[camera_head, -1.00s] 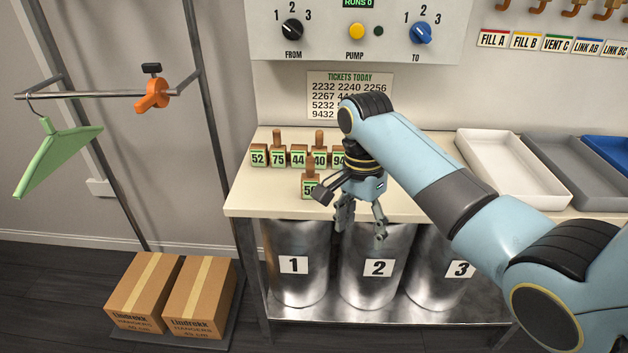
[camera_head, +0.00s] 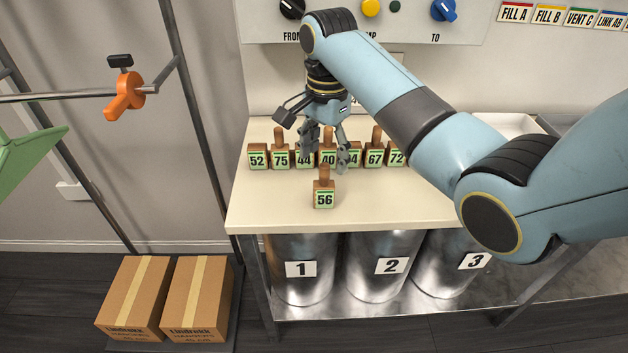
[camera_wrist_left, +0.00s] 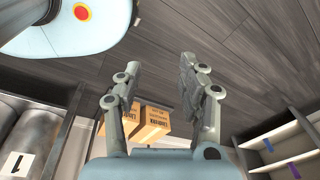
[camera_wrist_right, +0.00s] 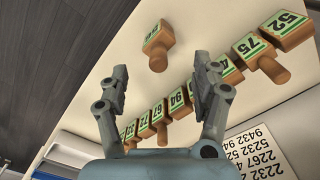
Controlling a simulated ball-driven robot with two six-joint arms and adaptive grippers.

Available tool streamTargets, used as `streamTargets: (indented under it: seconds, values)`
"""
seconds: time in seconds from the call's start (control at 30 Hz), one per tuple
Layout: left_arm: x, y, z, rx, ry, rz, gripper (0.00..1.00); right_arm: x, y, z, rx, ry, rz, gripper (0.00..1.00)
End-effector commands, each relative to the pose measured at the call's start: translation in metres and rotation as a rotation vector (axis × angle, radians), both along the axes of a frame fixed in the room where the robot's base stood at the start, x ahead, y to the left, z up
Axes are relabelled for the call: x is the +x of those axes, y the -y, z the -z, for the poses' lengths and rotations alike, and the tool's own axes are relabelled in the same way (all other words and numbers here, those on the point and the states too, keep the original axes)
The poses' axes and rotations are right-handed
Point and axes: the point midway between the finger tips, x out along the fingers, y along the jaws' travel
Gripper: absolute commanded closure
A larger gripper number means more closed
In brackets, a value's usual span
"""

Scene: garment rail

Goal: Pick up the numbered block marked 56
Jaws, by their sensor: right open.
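The block marked 56 (camera_head: 324,197) stands upright on the cream bench top (camera_head: 270,210), in front of the row of other blocks. It has a wooden knob on top and a green label. It also shows in the right wrist view (camera_wrist_right: 158,40), above and between the fingers. My right gripper (camera_head: 326,162) is open and empty, above the bench and behind the 56 block in the head view. It also shows in the right wrist view (camera_wrist_right: 164,75). My left gripper (camera_wrist_left: 158,62) is open and empty in its wrist view, and out of the head view.
A row of knobbed blocks stands behind, including 52 (camera_head: 258,156), 75 (camera_head: 281,155), 67 (camera_head: 374,155) and 72 (camera_head: 396,154). Metal bins (camera_head: 302,290) sit under the bench. Cardboard boxes (camera_head: 197,298) stand on the floor at left. The bench front is clear around 56.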

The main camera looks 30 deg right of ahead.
Motion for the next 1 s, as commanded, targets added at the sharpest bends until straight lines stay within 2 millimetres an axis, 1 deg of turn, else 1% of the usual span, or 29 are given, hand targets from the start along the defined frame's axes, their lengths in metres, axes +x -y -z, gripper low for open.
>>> streamTargets:
  seconds: [0.03, 0.2, 0.33, 0.47, 0.6, 0.7, 0.8, 0.97, 1.0]
  values:
    - [-0.006, 0.0, 0.001, 0.0, -0.008, -0.001, 0.6, -0.002, 0.0, 0.01, 0.001, -0.008, 0.0, 0.35]
    - [-0.025, 0.0, 0.005, 0.0, -0.037, -0.002, 0.6, -0.002, -0.001, 0.038, 0.001, -0.005, 0.0, 0.35]
    - [-0.034, 0.001, 0.006, -0.001, -0.049, -0.002, 0.6, -0.001, -0.001, 0.049, 0.0, -0.003, 0.0, 0.35]
    - [-0.029, 0.001, 0.006, -0.001, -0.042, -0.002, 0.6, -0.001, -0.001, 0.063, 0.001, -0.005, 0.0, 0.35]
    - [-0.014, 0.001, 0.007, -0.002, -0.02, -0.001, 0.6, 0.0, -0.002, 0.086, 0.001, -0.006, 0.0, 0.35]
    - [-0.008, 0.001, 0.008, -0.002, -0.01, -0.001, 0.6, 0.0, -0.002, 0.098, 0.0, -0.004, 0.0, 0.35]
    - [-0.008, 0.001, 0.009, -0.002, -0.01, -0.001, 0.6, 0.0, -0.002, 0.102, 0.0, -0.003, -0.001, 0.35]
    - [-0.011, 0.001, 0.009, -0.002, -0.015, -0.001, 0.6, 0.0, -0.002, 0.101, 0.0, -0.003, 0.0, 0.35]
    - [-0.012, 0.001, 0.009, -0.002, -0.017, -0.001, 0.6, 0.0, -0.002, 0.101, 0.0, -0.003, 0.0, 0.37]
